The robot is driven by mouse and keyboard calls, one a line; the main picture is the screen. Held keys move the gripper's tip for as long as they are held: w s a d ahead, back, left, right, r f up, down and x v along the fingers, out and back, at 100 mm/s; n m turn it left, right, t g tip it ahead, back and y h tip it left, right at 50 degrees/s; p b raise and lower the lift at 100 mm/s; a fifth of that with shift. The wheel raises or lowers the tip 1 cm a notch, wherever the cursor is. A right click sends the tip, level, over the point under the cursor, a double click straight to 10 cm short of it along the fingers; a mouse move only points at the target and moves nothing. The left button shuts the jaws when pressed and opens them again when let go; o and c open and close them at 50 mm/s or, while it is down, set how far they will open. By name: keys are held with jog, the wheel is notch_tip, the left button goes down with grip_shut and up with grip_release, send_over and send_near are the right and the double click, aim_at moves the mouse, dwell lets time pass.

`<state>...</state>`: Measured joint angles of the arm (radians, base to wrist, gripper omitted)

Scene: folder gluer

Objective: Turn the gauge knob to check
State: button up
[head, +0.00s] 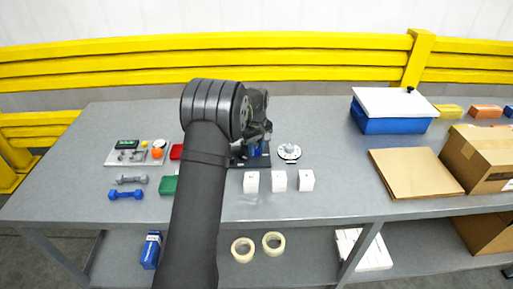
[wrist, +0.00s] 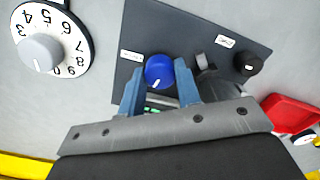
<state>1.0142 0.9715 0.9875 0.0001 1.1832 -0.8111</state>
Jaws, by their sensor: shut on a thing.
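In the wrist view a blue round knob (wrist: 158,70) with a short white pointer line sits on a dark panel (wrist: 180,30). The line points toward the bottom of the picture. My gripper (wrist: 160,88) has one finger on each side of this knob and is shut on it. White labels are on the panel, but their words are too small to read. A black knob (wrist: 248,63) and a grey part (wrist: 205,59) are on the same panel, to the right. In the head view my arm covers much of the panel (head: 262,160) and hides the knob's details.
A white numbered dial (wrist: 72,25) with a grey knob (wrist: 40,53) lies left of the panel. In the head view several white boxes (head: 279,181) stand in front of the panel. A blue box (head: 390,125) with a white lid and flat cardboard (head: 415,174) are at right.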

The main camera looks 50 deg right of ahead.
aim_at(256, 149)
jog(key=m, duration=0.4)
jog(key=shift+m, duration=0.3)
jog(key=m, duration=0.3)
jog(key=shift+r+m, duration=0.1)
jog(key=shift+m, duration=0.2)
jog(key=m, duration=0.3)
jog(key=shift+m, duration=2.1)
jog(key=o, duration=1)
jog(key=shift+c, duration=0.2)
notch_tip(256, 149, up, 17)
jog(key=shift+r, duration=0.2)
